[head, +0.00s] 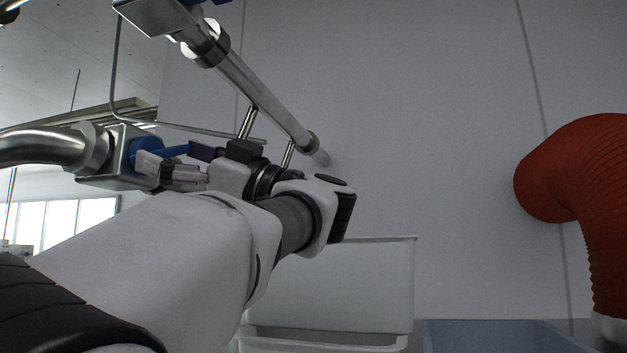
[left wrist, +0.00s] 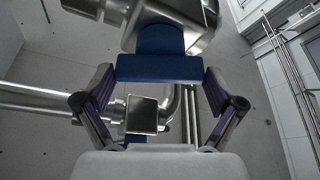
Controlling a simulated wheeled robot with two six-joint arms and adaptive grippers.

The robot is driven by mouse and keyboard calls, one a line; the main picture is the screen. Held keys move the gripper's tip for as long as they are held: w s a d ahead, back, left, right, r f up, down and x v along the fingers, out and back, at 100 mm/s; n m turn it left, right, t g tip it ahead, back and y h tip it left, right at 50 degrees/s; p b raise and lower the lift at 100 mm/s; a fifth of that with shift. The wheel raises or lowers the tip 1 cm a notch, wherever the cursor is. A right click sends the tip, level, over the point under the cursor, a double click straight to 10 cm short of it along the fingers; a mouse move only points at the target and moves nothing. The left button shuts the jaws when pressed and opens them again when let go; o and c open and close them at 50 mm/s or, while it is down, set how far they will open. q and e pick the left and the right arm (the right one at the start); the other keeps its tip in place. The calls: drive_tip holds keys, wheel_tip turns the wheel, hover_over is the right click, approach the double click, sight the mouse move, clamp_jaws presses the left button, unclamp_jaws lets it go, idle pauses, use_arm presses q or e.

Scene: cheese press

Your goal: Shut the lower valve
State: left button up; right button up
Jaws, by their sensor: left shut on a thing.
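The lower valve (head: 118,158) is a square metal body on a bent steel pipe at the left of the head view. Its blue handle (head: 172,151) points right, toward my left gripper (head: 180,157), and is partly hidden by the fingers. In the left wrist view the blue handle (left wrist: 160,68) spans the space between the two fingers, with a metal valve body (left wrist: 178,22) beyond it. My left gripper is shut on the handle. My right gripper is not in view.
A slanting steel pipe (head: 255,92) with short stubs runs just above my left gripper. Another blue part (head: 209,4) shows at the top edge. A white bin (head: 335,285) and a grey-blue bin (head: 500,337) stand below. A thick red hose (head: 585,190) is at the right.

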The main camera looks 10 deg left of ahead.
use_arm(q)
drive_tip(key=n+g+p, duration=0.1)
drive_tip(key=n, duration=0.2)
drive_tip(key=n+g+h, duration=0.1)
drive_tip(key=n, duration=0.2)
drive_tip(key=shift+w+r+g+h+p, duration=0.1)
drive_tip(key=shift+r+g+h+p, duration=0.1)
drive_tip(key=shift+g+h+p, duration=0.15)
drive_tip(key=n+h+p, duration=0.1)
drive_tip(key=n, duration=0.2)
drive_tip(key=n+g+h+p, duration=0.1)
drive_tip(key=n, duration=0.2)
drive_tip(key=shift+r, duration=0.1)
drive_tip(key=shift+o, duration=0.2)
drive_tip(key=shift+a+r+n, duration=0.1)
drive_tip(key=shift+a+n, duration=0.05)
drive_tip(key=shift+n, duration=0.45)
drive_tip(key=shift+w+n+h, duration=0.15)
drive_tip(key=shift+n+h, duration=0.15)
drive_tip(key=shift+h, duration=0.05)
drive_tip(key=o, duration=0.7)
drive_tip(key=shift+o, duration=0.2)
drive_tip(key=shift+s+a+b, duration=0.1)
drive_tip(key=shift+s+b, duration=0.15)
drive_tip(key=shift+b, duration=0.05)
